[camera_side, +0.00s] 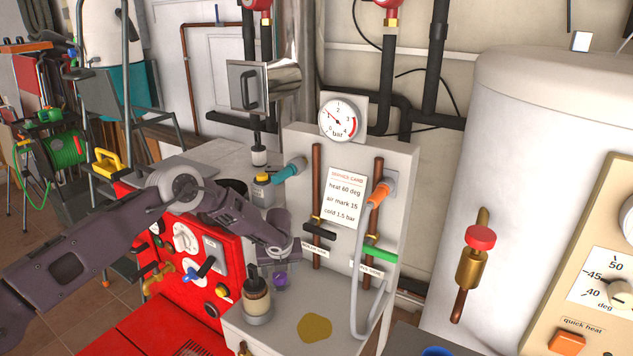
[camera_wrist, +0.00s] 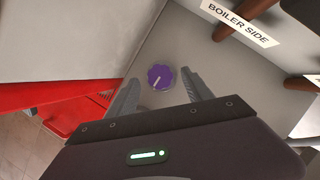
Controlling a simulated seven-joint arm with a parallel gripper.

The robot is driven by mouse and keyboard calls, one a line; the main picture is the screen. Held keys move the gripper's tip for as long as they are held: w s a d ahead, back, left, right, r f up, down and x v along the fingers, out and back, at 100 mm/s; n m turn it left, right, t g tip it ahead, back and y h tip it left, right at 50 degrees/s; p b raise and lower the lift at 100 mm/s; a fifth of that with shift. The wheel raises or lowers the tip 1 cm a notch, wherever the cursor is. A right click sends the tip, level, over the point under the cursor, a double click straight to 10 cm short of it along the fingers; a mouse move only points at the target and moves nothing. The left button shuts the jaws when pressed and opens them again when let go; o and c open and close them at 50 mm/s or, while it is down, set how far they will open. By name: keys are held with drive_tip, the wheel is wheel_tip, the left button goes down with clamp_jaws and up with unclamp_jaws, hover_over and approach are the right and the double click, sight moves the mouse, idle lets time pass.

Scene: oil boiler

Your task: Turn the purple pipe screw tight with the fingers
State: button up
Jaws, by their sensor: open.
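The purple pipe screw (camera_side: 280,280) is a small knob with a scalloped rim on the grey ledge, just below my gripper (camera_side: 278,262) in the side view. In the wrist view the purple screw (camera_wrist: 161,77) shows a pale line on its face. My gripper (camera_wrist: 160,95) is open, with one finger to the left of the screw and one to the right. The fingers look apart from it on both sides. How far down they reach around it I cannot tell.
A yellow-brown puddle (camera_side: 315,327) lies in front. A panel with a pressure gauge (camera_side: 341,118) and pipes rises behind. The red boiler (camera_side: 205,265) is to the left.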

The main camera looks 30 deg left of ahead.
drive_tip(key=w+d+r+m+t+h, duration=0.1)
drive_tip(key=d+r+m+t, duration=0.2)
drive_tip(key=r, duration=1.1)
drive_tip(key=w+d+r+m+t+h, duration=0.1)
drive_tip(key=d+r+m, duration=0.6)
drive_tip(key=r, duration=0.8)
drive_tip(key=shift+w+d+m+t+h, duration=0.2)
drive_tip(key=shift+m+t+h, duration=0.65)
drive_tip(key=shift+m, duration=0.85)
